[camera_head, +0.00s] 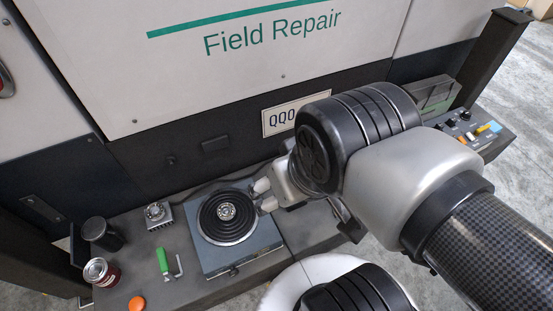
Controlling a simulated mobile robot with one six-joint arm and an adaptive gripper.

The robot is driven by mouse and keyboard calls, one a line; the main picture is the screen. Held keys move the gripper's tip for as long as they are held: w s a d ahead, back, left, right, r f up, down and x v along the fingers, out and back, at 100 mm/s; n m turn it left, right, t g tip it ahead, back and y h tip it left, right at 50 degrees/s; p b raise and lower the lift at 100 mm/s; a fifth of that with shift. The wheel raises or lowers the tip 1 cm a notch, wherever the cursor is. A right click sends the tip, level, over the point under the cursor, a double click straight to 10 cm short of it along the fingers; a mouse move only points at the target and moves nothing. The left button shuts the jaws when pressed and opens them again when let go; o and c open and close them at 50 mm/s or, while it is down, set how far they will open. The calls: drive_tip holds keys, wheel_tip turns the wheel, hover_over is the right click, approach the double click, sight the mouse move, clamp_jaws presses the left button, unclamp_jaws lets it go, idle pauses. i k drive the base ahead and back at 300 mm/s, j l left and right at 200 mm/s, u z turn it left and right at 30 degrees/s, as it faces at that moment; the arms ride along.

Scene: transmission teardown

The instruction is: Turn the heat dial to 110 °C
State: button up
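The hot plate (262,240) is a blue-grey box on the bench with a round black ringed heating top (208,222). A metal bearing-like ring (227,211) sits at the centre of that top. A small dark knob, apparently the heat dial (233,271), is on the front edge of the hot plate; its setting is too small to read. My gripper (265,195) is at the right side of the heating top, above or beside it, with its two pale fingertips apart and nothing visible between them. It is away from the dial.
Left of the hot plate are a small metal block with a ring (155,213), a black cup (102,235), a red can (101,272), a green-handled tool (163,262), a hex key (179,266) and an orange button (136,303). A panel with knobs (480,134) is at right. A vehicle wall rises behind.

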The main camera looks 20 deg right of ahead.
sight(233, 272)
drive_tip(key=u, duration=0.4)
drive_tip(key=k+j+u, duration=0.1)
drive_tip(key=k+j, duration=0.2)
drive_tip(key=k+l, duration=0.2)
drive_tip(key=l, duration=0.15)
drive_tip(key=k+l+u, duration=0.1)
drive_tip(key=l, duration=0.25)
drive_tip(key=k+l, duration=0.3)
drive_tip(key=l+u, duration=0.05)
